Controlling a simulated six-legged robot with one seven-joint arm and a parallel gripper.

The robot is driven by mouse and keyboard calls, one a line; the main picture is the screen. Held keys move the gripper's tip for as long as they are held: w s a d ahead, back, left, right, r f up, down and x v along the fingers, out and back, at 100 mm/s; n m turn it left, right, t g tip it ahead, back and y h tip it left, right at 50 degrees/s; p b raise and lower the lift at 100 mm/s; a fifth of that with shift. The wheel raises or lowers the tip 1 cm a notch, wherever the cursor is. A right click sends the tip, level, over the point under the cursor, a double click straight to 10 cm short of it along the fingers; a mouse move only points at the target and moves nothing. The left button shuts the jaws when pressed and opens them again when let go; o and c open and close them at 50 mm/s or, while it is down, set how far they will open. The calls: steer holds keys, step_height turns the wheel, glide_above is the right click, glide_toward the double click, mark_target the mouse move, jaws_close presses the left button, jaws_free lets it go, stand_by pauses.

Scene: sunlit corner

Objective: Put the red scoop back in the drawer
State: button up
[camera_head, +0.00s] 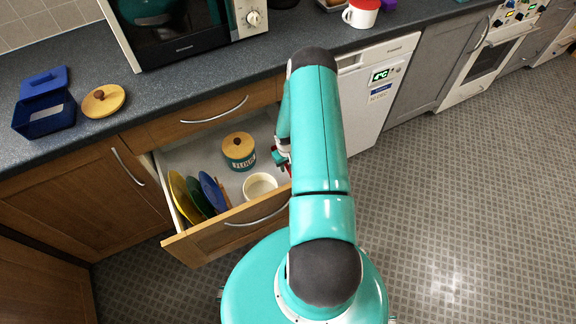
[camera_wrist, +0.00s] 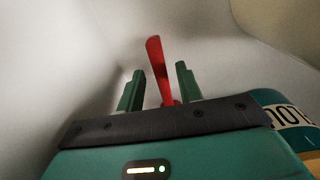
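The open drawer (camera_head: 210,240) sticks out from the wooden counter front. My gripper (camera_head: 280,158) is down inside it, mostly hidden by my arm in the head view. In the wrist view my gripper (camera_wrist: 160,88) has its two green fingers apart. The red scoop (camera_wrist: 155,60) shows as a red upright strip between them, leaning slightly, with its lower end hidden by the gripper body. Gaps show between it and the fingers. In the head view only small red bits of the scoop show beside my arm.
The drawer also holds a flour canister (camera_head: 238,158) with a wooden lid, a white bowl (camera_head: 260,185) and several upright plates (camera_head: 190,198). The canister (camera_wrist: 292,117) is close to my gripper's right in the wrist view. A blue box (camera_head: 45,112) and wooden lid (camera_head: 103,101) lie on the counter.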

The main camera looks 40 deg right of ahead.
steer(key=w+a+r+t+h, duration=0.1)
steer(key=w+a+r, duration=0.15)
steer(key=r, duration=1.25)
steer(key=w+a+r+h, duration=0.1)
steer(key=w+a+r, duration=0.15)
steer(key=r, duration=1.25)
steer(key=s+a+r+n+t, duration=0.1)
steer(key=a+r, duration=0.3)
steer(key=r, duration=0.3)
steer(key=s+a+r, duration=0.1)
steer(key=a+r, duration=0.4)
steer(key=r, duration=0.2)
steer(key=s+a+r+n+t+y, duration=0.2)
steer(key=s+a+r+t, duration=0.1)
steer(key=s+a+r, duration=1.2)
steer(key=shift+s+a+r+t, duration=0.15)
steer(key=shift+s+a+t, duration=0.25)
steer(key=shift+s+a, duration=0.65)
